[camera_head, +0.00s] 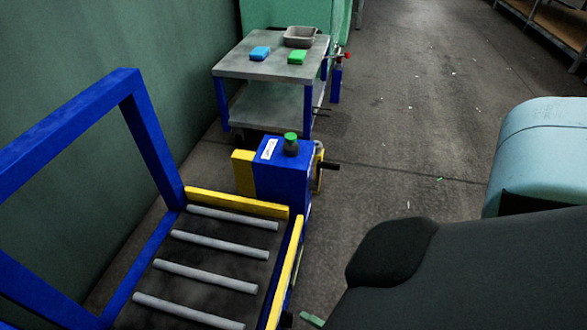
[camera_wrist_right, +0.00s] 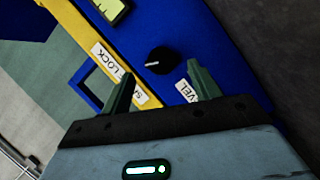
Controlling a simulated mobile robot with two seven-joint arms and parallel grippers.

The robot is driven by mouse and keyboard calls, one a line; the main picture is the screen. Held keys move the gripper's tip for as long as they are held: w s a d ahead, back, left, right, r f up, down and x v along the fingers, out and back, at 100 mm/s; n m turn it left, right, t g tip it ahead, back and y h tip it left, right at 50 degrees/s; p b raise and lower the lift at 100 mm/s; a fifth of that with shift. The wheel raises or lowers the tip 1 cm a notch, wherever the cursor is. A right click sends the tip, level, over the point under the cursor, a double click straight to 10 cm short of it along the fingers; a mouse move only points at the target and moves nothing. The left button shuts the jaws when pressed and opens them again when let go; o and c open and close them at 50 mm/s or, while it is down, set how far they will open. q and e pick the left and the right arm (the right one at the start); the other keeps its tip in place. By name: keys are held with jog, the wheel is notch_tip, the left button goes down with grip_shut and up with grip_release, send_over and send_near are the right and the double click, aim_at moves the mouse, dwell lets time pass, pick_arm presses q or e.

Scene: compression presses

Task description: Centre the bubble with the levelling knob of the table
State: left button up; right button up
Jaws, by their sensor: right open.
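The levelling knob (camera_wrist_right: 162,60) is a round black knob with a pale pointer line on a blue panel in the right wrist view. A white label reading "VEL" (camera_wrist_right: 186,89), partly covered by a finger, sits beside it. A yellow-green vial (camera_wrist_right: 110,7) in a black frame is cut by the top edge; I cannot make out its bubble's position. My right gripper (camera_wrist_right: 161,70) is open, its two green-grey fingers apart, with the knob just beyond and between the tips; no contact shows. The roller table (camera_head: 206,262) is in the head view. My left gripper is not in view.
A yellow strip with a "LOCK" label (camera_wrist_right: 108,60) borders the panel. In the head view, a blue box (camera_head: 283,178) with a green-topped button (camera_head: 291,145) stands at the table's far end. A trolley (camera_head: 235,65) stands behind. Floor to the right is mostly clear.

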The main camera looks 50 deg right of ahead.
aim_at(287, 320)
jog(key=w, duration=0.2)
jog(key=w+f+b, duration=0.1)
jog(key=w, duration=0.1)
jog(key=shift+a, duration=0.1)
jog(key=shift+r, duration=0.1)
jog(key=c, duration=1)
